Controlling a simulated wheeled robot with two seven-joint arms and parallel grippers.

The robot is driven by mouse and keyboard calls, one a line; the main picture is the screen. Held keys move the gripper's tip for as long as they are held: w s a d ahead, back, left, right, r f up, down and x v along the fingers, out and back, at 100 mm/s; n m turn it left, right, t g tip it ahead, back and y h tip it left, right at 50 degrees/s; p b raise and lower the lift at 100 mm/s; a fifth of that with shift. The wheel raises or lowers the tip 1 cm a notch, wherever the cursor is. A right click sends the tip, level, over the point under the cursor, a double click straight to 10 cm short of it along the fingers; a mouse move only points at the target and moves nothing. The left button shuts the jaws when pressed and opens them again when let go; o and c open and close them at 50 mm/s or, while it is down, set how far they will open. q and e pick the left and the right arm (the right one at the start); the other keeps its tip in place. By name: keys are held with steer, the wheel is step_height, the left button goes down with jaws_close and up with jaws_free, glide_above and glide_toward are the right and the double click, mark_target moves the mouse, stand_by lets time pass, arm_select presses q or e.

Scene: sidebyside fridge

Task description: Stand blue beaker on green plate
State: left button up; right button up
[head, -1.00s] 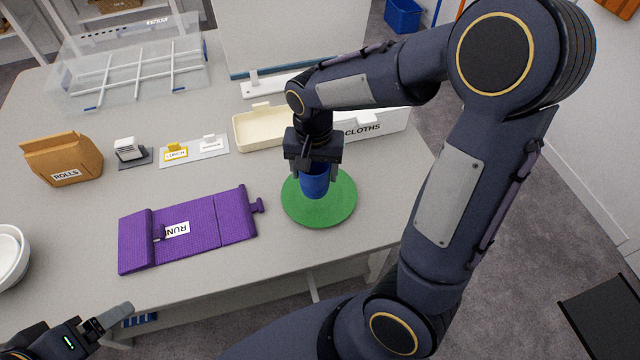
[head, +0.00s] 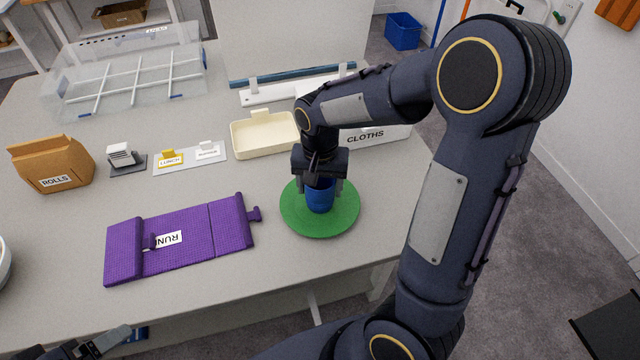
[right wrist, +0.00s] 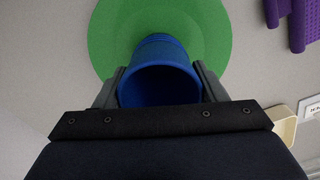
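The blue beaker (head: 320,197) is upright over the middle of the round green plate (head: 344,222). Its base appears to be at the plate's surface, though I cannot tell for sure that it touches. My right gripper (head: 320,186) points down from above with its fingers on both sides of the beaker. In the right wrist view the beaker's open top (right wrist: 160,84) sits between the two fingers, which appear to touch its sides, with the green plate (right wrist: 108,40) beyond. My left gripper (head: 105,342) is at the lower left edge, partly cut off, away from the plate.
A purple folded mat (head: 190,237) lies left of the plate. A cream tray (head: 265,137) and a white CLOTHS box (head: 375,136) stand behind. A ROLLS bag (head: 52,162), label stands (head: 190,157) and a clear divided box (head: 125,75) are farther left. The table's front strip is clear.

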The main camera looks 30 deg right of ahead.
steer(key=o, duration=0.4)
step_height(320, 180, up, 12)
steer(key=s+a+n+t+y, duration=0.1)
steer(key=s+n+t, duration=0.1)
steer(key=s, duration=0.3)
steer(key=s+a+f+n+t+y, duration=0.1)
steer(key=s, duration=0.5)
steer(key=s+a+n+t+y, duration=0.1)
steer(key=s+a+n+t, duration=0.1)
steer(key=s, duration=0.4)
steer(key=shift+a+f+n+t+y+p, duration=0.1)
steer(key=shift+f+n+t+y+p, duration=0.2)
steer(key=shift+y+p, duration=0.1)
